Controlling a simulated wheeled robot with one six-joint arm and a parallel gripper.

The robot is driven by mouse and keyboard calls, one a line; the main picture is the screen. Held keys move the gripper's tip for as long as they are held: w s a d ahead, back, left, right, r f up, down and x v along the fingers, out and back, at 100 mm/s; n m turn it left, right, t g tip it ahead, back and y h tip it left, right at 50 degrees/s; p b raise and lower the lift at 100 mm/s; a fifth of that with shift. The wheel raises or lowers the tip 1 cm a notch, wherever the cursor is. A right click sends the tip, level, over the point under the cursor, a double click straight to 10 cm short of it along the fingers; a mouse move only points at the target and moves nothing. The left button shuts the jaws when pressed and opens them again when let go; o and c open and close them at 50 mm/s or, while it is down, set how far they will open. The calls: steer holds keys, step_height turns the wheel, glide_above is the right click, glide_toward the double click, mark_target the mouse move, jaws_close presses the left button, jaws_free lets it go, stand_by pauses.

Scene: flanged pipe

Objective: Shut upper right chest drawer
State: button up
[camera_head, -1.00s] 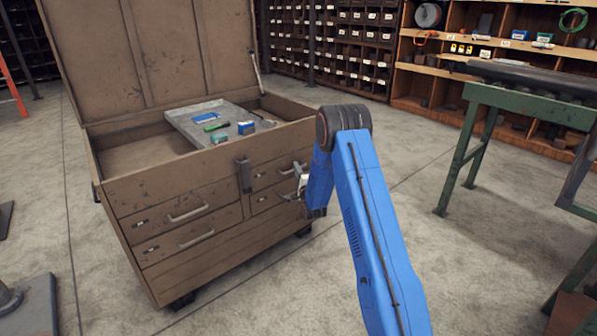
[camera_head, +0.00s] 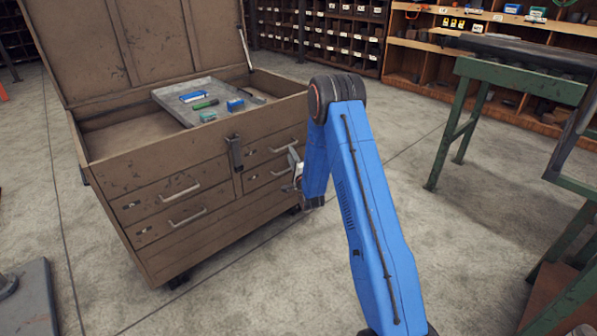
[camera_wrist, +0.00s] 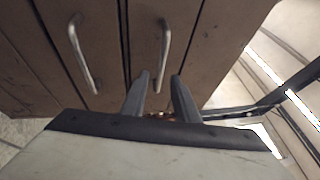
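The brown tool chest (camera_head: 150,166) stands at left centre in the head view with its lid raised. Its upper right drawer (camera_head: 262,152) has a bar handle and looks about flush with the front, though any small gap is hard to judge. The lower right drawer (camera_head: 256,180) is below it, partly behind my arm. My gripper (camera_head: 297,166) is at the right end of these drawers, mostly hidden by my blue arm. In the wrist view, my gripper (camera_wrist: 160,78) has two separated fingers, with the right-hand handle (camera_wrist: 163,50) in line with the gap. Contact cannot be told.
Another handle (camera_wrist: 82,52) shows at left in the wrist view. A grey tray (camera_head: 190,105) with small items sits in the chest top. A green-legged bench (camera_head: 465,130) stands at right, with shelves behind. Floor between chest and bench is clear.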

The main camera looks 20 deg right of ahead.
steer(key=s+f, duration=0.1)
steer(key=s, duration=0.9)
steer(key=shift+a+f, duration=0.25)
steer(key=shift+f, duration=0.15)
steer(key=shift+s, duration=0.1)
step_height(320, 180, up, 10)
steer(key=a+n+g, duration=0.2)
steer(key=n+g, duration=0.1)
steer(key=n, duration=0.1)
steer(key=s+a+r+n+g, duration=0.3)
steer(key=s+r+n+g, duration=0.15)
steer(key=s+r, duration=0.6)
steer(key=s+a+r+n+g, duration=0.1)
steer(key=s+n+g, duration=0.1)
steer(key=s, duration=1.2)
steer(key=s+a+r+n+g, duration=0.1)
steer(key=s+n+g, duration=0.2)
steer(key=s, duration=1.1)
steer(key=s+a+r+n+g+y, duration=0.1)
steer(key=s+n, duration=0.5)
steer(key=s, duration=0.9)
steer(key=shift+a+r+g, duration=0.25)
steer(key=shift+a+g, duration=0.15)
steer(key=shift+g, duration=0.45)
